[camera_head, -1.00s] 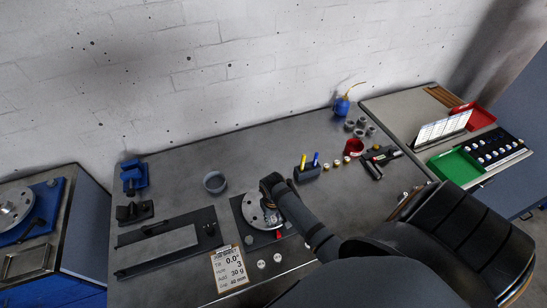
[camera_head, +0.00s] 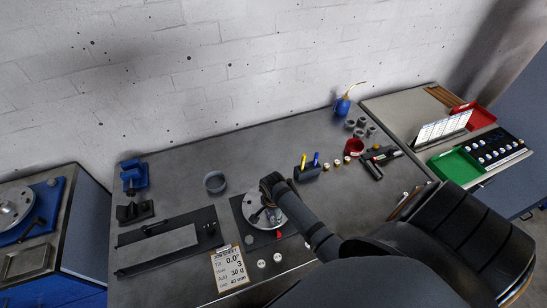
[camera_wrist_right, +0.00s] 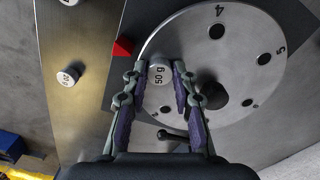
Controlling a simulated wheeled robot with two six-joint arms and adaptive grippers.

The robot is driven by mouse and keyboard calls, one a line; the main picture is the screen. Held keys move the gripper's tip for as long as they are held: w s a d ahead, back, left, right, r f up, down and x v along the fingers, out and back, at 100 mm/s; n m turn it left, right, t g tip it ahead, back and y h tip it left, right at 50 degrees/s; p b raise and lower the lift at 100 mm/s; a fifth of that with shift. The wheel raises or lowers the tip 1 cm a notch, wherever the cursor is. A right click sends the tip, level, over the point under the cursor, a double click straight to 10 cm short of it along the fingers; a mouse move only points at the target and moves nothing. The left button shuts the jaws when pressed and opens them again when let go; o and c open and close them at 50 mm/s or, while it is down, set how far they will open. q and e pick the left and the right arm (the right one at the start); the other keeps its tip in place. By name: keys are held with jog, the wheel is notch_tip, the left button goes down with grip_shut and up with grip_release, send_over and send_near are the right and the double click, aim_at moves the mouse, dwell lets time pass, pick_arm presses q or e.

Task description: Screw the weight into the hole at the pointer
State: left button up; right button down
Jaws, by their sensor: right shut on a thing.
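The steel rotor disc (camera_head: 290,204) lies flat on a dark base, with numbered holes; 4 and 5 show in the right wrist view (camera_wrist_right: 245,50). The red pointer (camera_wrist_right: 122,47) sits at the disc's edge and also shows in the head view (camera_head: 279,235). My right gripper (camera_wrist_right: 157,80) is over the disc close to the pointer, shut on a small metal weight (camera_wrist_right: 158,71) whose label looks like 50 g. The weight hides what lies under it, so I cannot tell whether it touches the disc. My left gripper is not in view.
Two loose weights (camera_head: 262,263) (camera_head: 277,257) stand at the bench's front. A paper card (camera_head: 230,270) reads hole 3. A black hub knob (camera_wrist_right: 210,94) rises from the disc near my fingers. A pen block (camera_head: 307,172) and a grey ring (camera_head: 215,181) stand behind.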

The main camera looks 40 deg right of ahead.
aim_at(273, 219)
jog(key=m, duration=0.4)
jog(key=c, duration=1)
grip_release()
jog(key=shift+c, duration=0.7)
jog(key=shift+r, duration=2.95)
